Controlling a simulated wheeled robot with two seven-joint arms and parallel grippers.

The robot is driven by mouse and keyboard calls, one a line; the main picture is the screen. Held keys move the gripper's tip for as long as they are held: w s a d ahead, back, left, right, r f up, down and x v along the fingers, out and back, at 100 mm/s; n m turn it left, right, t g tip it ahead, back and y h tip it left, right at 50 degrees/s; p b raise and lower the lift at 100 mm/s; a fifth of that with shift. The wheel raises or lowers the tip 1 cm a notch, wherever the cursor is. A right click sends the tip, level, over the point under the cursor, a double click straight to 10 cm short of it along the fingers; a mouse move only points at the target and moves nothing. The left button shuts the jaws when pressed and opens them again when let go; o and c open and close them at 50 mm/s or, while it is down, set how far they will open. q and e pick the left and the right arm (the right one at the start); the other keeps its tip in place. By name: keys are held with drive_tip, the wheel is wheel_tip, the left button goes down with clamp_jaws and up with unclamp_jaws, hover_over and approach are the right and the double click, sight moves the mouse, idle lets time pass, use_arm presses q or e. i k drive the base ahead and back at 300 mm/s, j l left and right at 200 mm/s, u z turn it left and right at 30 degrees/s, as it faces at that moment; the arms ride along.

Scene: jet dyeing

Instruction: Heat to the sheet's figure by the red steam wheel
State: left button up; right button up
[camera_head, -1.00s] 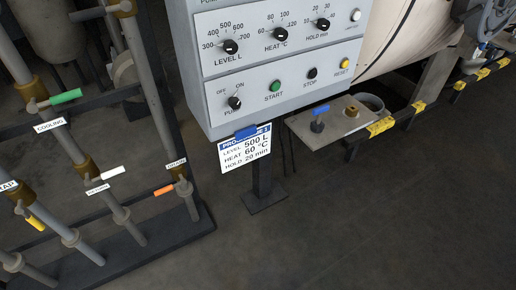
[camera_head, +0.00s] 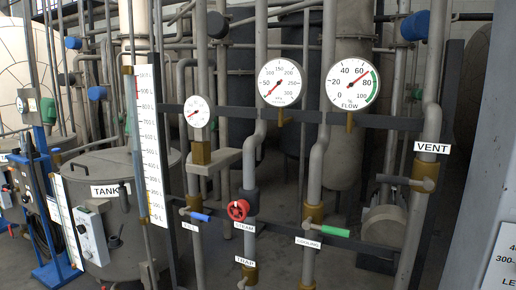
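The red steam wheel (camera_head: 238,210) sits on a vertical pipe in the middle of the head view, above a label reading STEAM (camera_head: 244,227). A round pressure gauge (camera_head: 279,82) is higher on the same pipe run; its red needle points to the lower left, near the low end. A small round gauge (camera_head: 196,111) is to its left, its figures too small to read. The program sheet is out of view now; a second ago it read heat 60 °C. Neither of my grippers is in view.
A FLOW gauge (camera_head: 353,87) is right of the pressure gauge. Green (camera_head: 335,231) and blue (camera_head: 201,217) handles flank the wheel. A tall level scale (camera_head: 150,145) and a lidded tank (camera_head: 120,185) are at left. The grey panel (camera_head: 487,190) edges in at right.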

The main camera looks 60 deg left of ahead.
sight(240, 208)
drive_tip(key=u, duration=2.15)
